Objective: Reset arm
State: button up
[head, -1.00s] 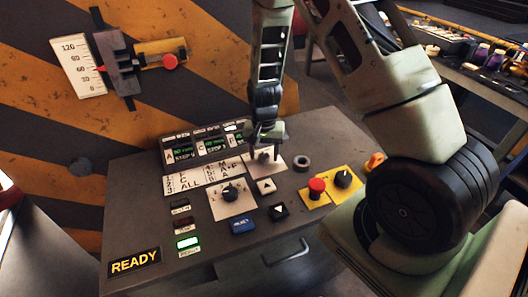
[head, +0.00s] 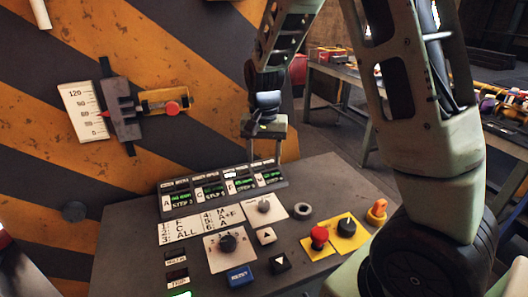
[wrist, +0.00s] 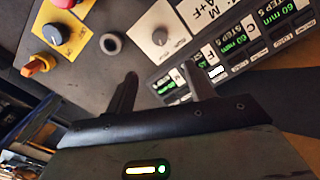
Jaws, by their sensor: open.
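My gripper (head: 264,150) is open and empty in the head view, raised behind the row of small displays at the back of the console, with its fingers pointing down. In the wrist view its two fingers (wrist: 164,92) stand apart with nothing between them. The grey control console (head: 340,178) stands below it. A white-plated knob (head: 264,204) sits just in front of the displays (head: 222,190); the same knob shows in the wrist view (wrist: 160,37). Part of my arm covers the right side of the head view.
The console carries a red mushroom button (head: 319,235), a black knob on yellow (head: 347,226), an orange switch (head: 377,209), and a blue button (head: 239,277). A striped wall (head: 200,50) with a gauge (head: 84,110) stands behind. A workbench (head: 350,72) stands at the back right.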

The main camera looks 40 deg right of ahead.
jog(key=shift+r, duration=0.65)
